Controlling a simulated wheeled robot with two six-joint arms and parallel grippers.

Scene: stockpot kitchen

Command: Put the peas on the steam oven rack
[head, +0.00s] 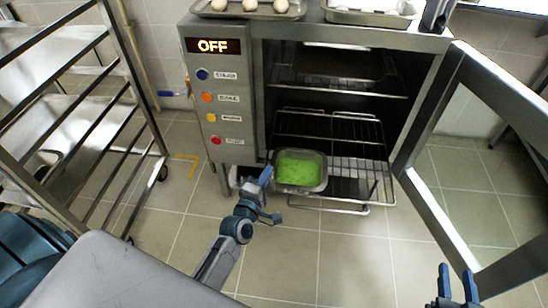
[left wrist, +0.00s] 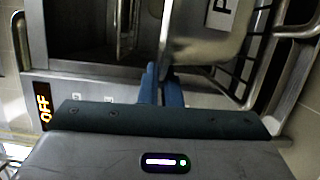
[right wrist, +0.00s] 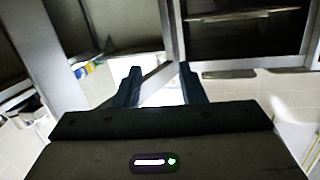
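The green peas (head: 298,167) fill a metal pan (head: 322,184) in the head view. The pan is level, over the left part of the pulled-out steam oven rack (head: 360,176). I cannot tell whether it rests on the wires or is just above them. My left gripper (head: 268,178) is at the pan's left side. In the left wrist view its fingers (left wrist: 161,78) are close together on the pan's rim (left wrist: 165,35). My right gripper (head: 458,283) is low at the right, with fingers apart and empty; they also show in the right wrist view (right wrist: 158,82).
The steam oven (head: 222,115) reads OFF and its door (head: 440,165) stands open at the right. Trays (head: 250,12) with round pale items lie on top. A wheeled rack trolley (head: 140,75) stands at the left. Floor in front of the oven is clear.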

